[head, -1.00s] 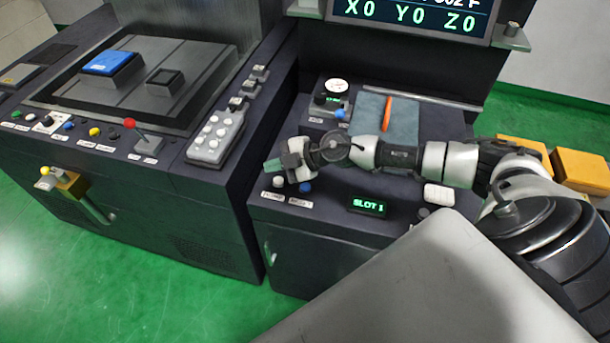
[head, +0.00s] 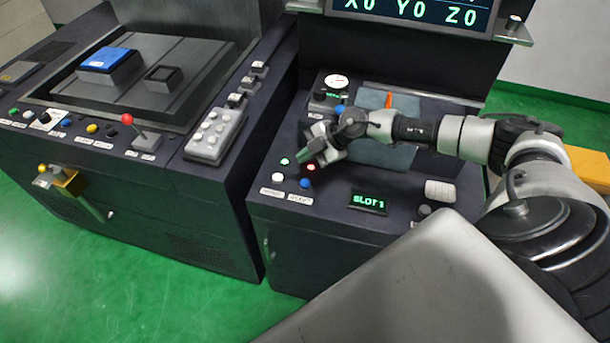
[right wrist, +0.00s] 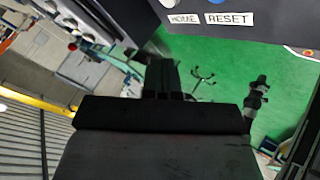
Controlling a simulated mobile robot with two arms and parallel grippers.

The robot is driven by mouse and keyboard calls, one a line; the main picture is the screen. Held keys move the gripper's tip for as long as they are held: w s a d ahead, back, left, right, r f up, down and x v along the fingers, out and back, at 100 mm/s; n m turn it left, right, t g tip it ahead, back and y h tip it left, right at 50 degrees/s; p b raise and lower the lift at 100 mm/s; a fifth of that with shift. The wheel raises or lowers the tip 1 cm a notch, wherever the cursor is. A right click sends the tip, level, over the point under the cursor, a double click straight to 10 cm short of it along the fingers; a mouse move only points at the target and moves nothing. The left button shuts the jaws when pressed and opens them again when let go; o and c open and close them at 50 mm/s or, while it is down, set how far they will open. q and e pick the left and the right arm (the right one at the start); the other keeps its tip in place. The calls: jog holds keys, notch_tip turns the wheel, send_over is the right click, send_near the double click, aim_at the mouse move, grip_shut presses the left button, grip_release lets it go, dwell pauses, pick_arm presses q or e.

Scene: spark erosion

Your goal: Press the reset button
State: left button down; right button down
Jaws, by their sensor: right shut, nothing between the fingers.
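The reset button is the blue round button (head: 305,183) above the label RESET (head: 299,199), at the front left of the right-hand console. In the right wrist view, the RESET label (right wrist: 229,19) reads clearly at the top right, with only a sliver of the blue button (right wrist: 216,1) at the edge. My right gripper (head: 312,147) is shut and empty, above the console, behind the blue button in the head view and apart from it. Its dark fingers (right wrist: 162,77) show in the right wrist view. My left gripper is not in view.
A white button (head: 278,177) stands just left of the blue one. A green light (head: 285,161) and a red light (head: 311,167) sit behind them. A SLOT 1 display (head: 367,203) is to the right. A left-hand console carries a grey keypad (head: 214,136) and a red-knobbed lever (head: 128,119).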

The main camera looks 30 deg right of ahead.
jog(key=b, duration=0.6)
send_over(306, 184)
notch_tip(306, 184, down, 6)
jog(key=shift+r, duration=0.25)
jog(key=shift+f+b, duration=0.3)
jog(key=shift+f, duration=0.75)
jog(key=shift+f, duration=0.15)
dwell(0.4)
jog(key=shift+f, duration=0.15)
jog(key=shift+a+f, duration=0.1)
jog(key=shift+f, duration=0.5)
dwell(0.6)
jog(key=shift+r, duration=0.1)
jog(key=shift+r+p, duration=0.8)
jog(key=shift+p, duration=0.55)
